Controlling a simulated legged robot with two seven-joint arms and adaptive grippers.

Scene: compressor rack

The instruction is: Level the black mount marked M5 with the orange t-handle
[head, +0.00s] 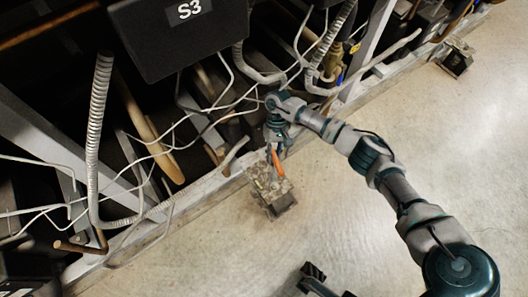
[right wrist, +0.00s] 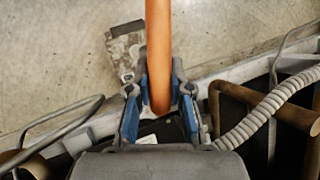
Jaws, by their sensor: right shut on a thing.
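My right gripper (head: 275,148) is shut on the orange t-handle (head: 279,162), beside the rack's bottom rail. In the right wrist view the handle's orange bar (right wrist: 158,55) runs up between the blue finger pads of the right gripper (right wrist: 160,110). A worn grey-brown mount with a dark end (head: 270,192) sits on the floor against the rail, just below the handle in the head view. It also shows in the right wrist view (right wrist: 126,48), partly hidden by the gripper. No M5 mark is legible on it. I cannot tell whether the handle touches it.
The rack's pale bottom rail (head: 207,196) borders the floor. Loose white cables and ribbed conduits (head: 95,130) hang around the arm. A black box marked S3 (head: 180,35) stands above. Another mount (head: 456,58) sits at upper right. The floor (head: 350,215) is mostly clear.

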